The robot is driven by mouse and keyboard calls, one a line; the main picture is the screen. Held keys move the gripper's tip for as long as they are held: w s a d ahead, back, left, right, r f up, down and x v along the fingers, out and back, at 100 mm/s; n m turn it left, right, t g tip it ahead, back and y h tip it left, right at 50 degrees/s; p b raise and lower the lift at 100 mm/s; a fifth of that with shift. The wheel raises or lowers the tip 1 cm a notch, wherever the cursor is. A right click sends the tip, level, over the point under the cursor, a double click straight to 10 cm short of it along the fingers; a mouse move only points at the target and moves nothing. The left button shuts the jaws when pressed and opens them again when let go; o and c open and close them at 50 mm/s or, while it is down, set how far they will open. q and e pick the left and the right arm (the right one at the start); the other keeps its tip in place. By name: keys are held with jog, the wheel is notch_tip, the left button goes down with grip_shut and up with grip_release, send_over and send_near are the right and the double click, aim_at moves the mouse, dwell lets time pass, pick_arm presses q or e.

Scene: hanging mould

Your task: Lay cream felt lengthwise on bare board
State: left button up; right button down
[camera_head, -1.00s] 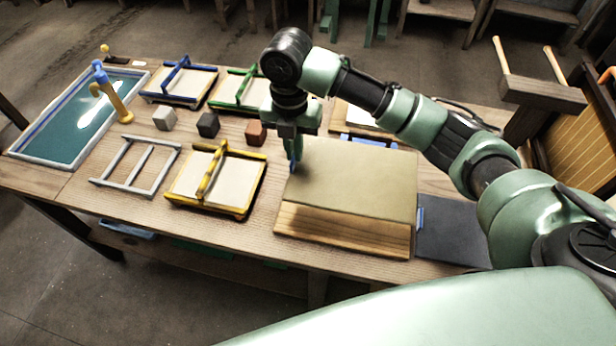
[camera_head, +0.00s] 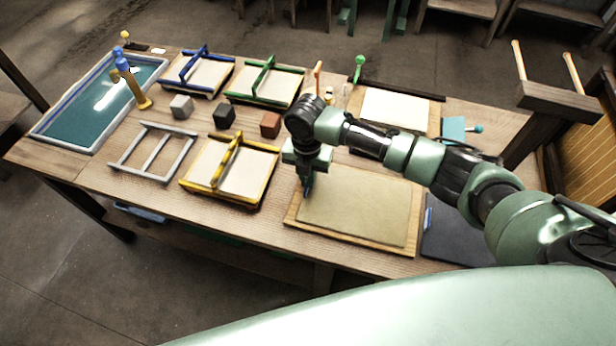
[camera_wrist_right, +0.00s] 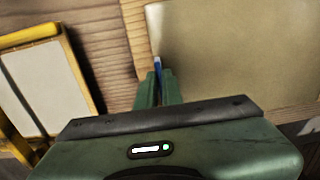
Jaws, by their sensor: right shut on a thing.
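The cream felt (camera_head: 360,205), khaki-tinted in this light, lies flat or nearly flat over the wooden board (camera_head: 345,240). The board shows as a strip along the felt's left, front and right sides. The felt's long side runs left to right along the board's. My right gripper (camera_head: 307,190) points down at the felt's left end, shut on its edge. In the right wrist view the closed fingers (camera_wrist_right: 157,78) meet at the felt (camera_wrist_right: 235,55), with a narrow blue piece at their tips. My arm hides part of the felt's far edge. My left gripper is out of view.
A yellow-framed mould (camera_head: 232,170) stands close left of the board. A dark mat (camera_head: 455,235) lies at its right. A grey frame (camera_head: 152,150), a water vat (camera_head: 95,105), blue and green moulds, and several small cubes fill the left. A white sheet (camera_head: 395,110) lies behind.

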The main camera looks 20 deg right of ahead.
jog(key=c, duration=1.6)
grip_release()
jog(key=shift+o, duration=0.2)
notch_tip(320, 180, up, 12)
jog(key=b, duration=0.1)
jog(key=shift+a, duration=0.1)
